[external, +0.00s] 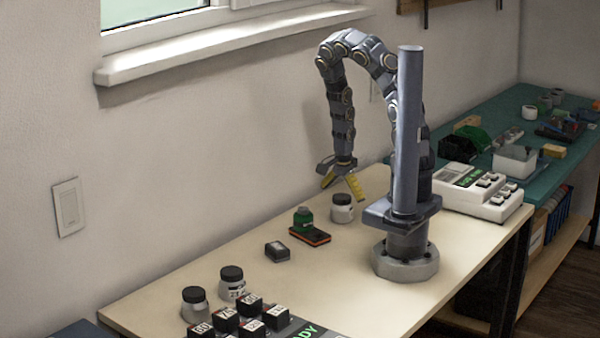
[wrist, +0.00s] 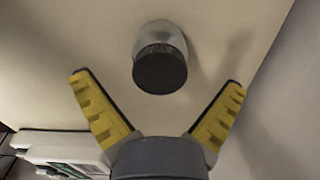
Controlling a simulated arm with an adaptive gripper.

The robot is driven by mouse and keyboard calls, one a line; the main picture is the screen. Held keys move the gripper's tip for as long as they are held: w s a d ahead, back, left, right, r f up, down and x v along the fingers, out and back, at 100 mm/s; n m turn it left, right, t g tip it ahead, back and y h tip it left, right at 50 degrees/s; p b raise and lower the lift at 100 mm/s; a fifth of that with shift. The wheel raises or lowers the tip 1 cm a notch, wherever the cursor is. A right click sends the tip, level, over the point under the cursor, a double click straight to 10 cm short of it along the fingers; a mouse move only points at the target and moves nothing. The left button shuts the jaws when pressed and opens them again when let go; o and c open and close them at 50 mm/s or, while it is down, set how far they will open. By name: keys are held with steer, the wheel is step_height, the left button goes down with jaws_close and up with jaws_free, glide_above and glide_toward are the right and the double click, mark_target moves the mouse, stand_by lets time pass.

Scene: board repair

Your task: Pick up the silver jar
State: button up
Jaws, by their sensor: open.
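My gripper (external: 342,180) is open and empty, its yellow fingers pointing down above the table near the wall. A pale grey jar with a black lid (external: 343,212) stands upright on the table just below it. In the wrist view, a grey jar with a dark round lid (wrist: 160,62) lies ahead of the gap between the spread fingers (wrist: 158,85), not touching them. A plain silver-grey jar with a black lid (external: 195,308) stands at the front left. Beside it is a black-lidded jar with a printed label (external: 233,290).
A green-topped item on a red-and-black device (external: 310,232) sits left of the nearer jar. A small dark box (external: 277,251) is farther left. Several dark labelled blocks (external: 240,318) stand at the front. A white machine (external: 480,190) is on the right; the table's centre is clear.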

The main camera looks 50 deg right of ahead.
mark_target(342, 197)
steer(key=shift+a+f, duration=0.1)
steer(key=shift+f, duration=1.65)
steer(key=c, duration=1.2)
